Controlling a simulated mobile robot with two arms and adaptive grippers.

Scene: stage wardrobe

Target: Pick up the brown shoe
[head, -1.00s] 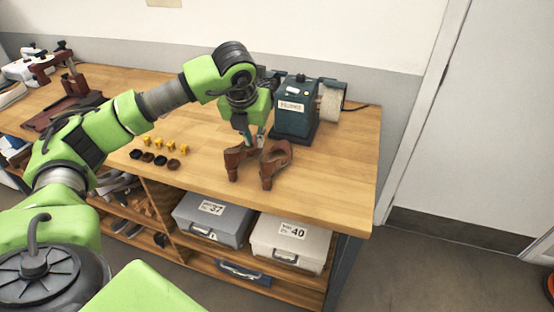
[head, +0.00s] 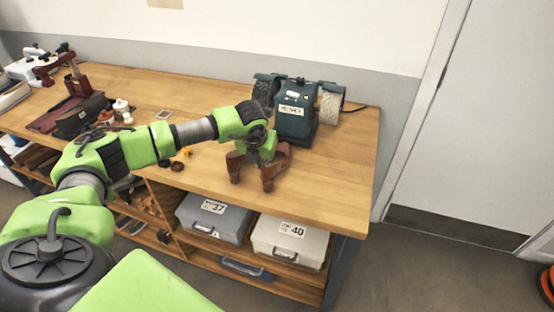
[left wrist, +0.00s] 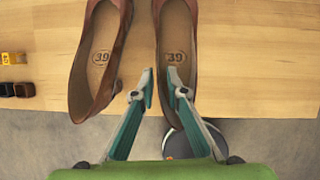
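Two brown heeled shoes stand side by side on the wooden workbench near its front edge, a left one (head: 234,166) and a right one (head: 268,176). In the left wrist view, the left shoe (left wrist: 82,75) and right shoe (left wrist: 192,55) each have "39" on the insole. My left gripper (left wrist: 160,72) is open. One finger appears beside the right shoe's left edge and the other over its opening, near the heel end. Contact is not clear. In the head view the gripper (head: 262,150) is low over the shoes and partly covers them. My right gripper is not in view.
A green bench machine with wheels (head: 294,122) stands just behind the shoes. Grey (head: 213,219) and white (head: 291,241) boxes sit on the shelf below. The bench is clear to the right.

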